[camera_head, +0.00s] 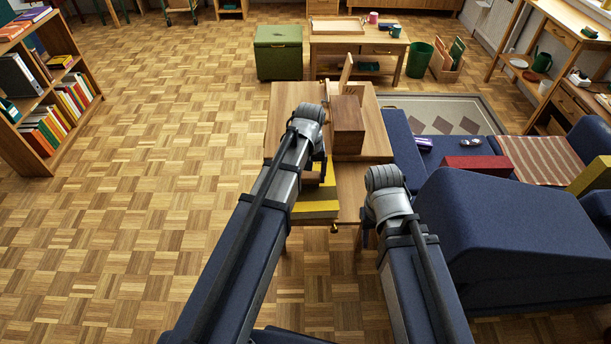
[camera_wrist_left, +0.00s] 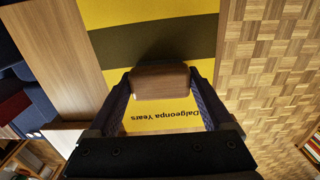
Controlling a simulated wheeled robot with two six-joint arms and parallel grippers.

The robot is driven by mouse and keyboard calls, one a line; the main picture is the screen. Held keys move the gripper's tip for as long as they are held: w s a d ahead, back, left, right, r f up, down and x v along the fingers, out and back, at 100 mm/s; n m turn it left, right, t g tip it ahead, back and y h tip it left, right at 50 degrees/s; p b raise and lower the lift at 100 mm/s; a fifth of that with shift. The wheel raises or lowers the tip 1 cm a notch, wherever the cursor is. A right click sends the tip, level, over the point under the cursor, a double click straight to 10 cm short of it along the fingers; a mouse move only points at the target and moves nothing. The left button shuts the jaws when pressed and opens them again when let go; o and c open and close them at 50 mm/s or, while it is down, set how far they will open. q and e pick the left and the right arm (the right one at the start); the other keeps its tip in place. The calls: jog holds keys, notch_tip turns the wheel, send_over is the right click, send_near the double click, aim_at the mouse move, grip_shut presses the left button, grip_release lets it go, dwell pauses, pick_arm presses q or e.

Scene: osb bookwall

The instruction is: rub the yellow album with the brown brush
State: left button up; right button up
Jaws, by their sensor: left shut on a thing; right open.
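The yellow album (camera_head: 316,206) lies on the small wooden table, close to its front edge. In the left wrist view the album (camera_wrist_left: 150,14) shows a dark band and the printed words "Dalgeonpa Years". My left gripper (camera_wrist_left: 160,88) is shut on the brown brush (camera_wrist_left: 160,80), a wooden block between its fingers. In the head view my left arm covers part of the album and most of the brush. My right gripper (camera_head: 363,228) is open beside the table's front right, mostly hidden by its wrist.
A dark brown wooden box (camera_head: 348,128) stands on the table (camera_head: 282,108) behind the album. A blue sofa (camera_head: 520,235) with a red box (camera_head: 478,165) is at the right. A bookshelf (camera_head: 45,95) stands at the left. The parquet floor left of the table is clear.

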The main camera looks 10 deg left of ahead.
aim_at(329, 183)
pick_arm(q)
jog(key=shift+w+d, duration=0.25)
jog(key=shift+d, duration=0.45)
jog(key=shift+w+d, duration=0.25)
jog(key=shift+d, duration=0.4)
jog(key=shift+w+d, duration=0.25)
jog(key=shift+d, duration=0.55)
jog(key=shift+w+d, duration=0.2)
jog(key=shift+d, duration=0.55)
jog(key=shift+r, duration=0.1)
jog(key=shift+a, duration=0.1)
jog(key=shift+s+a, duration=0.2)
jog(key=shift+a, duration=0.4)
jog(key=shift+s+a, duration=0.2)
jog(key=shift+a, duration=0.35)
jog(key=shift+s+a, duration=0.1)
jog(key=shift+a, duration=0.25)
